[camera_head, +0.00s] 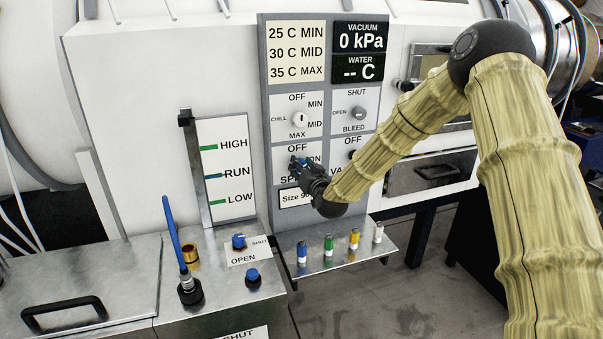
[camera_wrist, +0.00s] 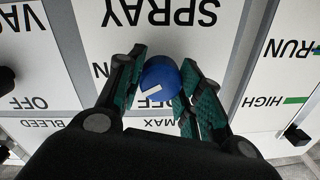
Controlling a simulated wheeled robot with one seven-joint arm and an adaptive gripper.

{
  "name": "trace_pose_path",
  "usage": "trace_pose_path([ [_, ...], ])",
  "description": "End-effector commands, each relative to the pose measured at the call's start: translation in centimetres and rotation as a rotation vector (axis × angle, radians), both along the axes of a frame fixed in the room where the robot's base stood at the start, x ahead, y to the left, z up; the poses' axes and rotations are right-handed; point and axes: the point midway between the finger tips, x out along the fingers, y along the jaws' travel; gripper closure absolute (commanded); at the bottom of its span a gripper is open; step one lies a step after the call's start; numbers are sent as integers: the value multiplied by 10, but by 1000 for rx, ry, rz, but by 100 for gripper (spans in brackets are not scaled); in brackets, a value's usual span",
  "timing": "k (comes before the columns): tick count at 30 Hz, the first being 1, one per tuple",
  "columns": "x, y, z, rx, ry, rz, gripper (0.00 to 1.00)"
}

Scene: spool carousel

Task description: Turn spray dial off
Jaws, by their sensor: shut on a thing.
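The spray dial (camera_wrist: 158,76) is a round blue knob with a short white mark, on a white panel plate lettered SPRAY, OFF and ON. The wrist view shows the plate upside down; the white mark is on the knob's side toward OFF, but its exact direction is hard to tell. My gripper (camera_wrist: 161,84) has its green-padded fingers on either side of the knob, shut on it. In the head view my gripper (camera_head: 299,166) covers most of the spray plate, and only a bit of blue shows there.
Above are the chill dial (camera_head: 300,119) and the bleed dial (camera_head: 358,113); the vacuum dial (camera_head: 353,155) is close on the right. A level gauge (camera_head: 222,170) stands left.

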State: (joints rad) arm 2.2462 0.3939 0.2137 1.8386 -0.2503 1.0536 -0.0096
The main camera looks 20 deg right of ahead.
Motion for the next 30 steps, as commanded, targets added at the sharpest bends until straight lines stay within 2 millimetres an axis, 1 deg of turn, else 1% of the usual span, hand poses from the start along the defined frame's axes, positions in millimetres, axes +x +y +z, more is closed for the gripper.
trace_pose_path([
  [1,0,1,-3,-47,-2,1,88],
  [18,0,1,-3,-590,-21,-1,88],
  [30,0,1,-2,-917,-32,-1,88],
])
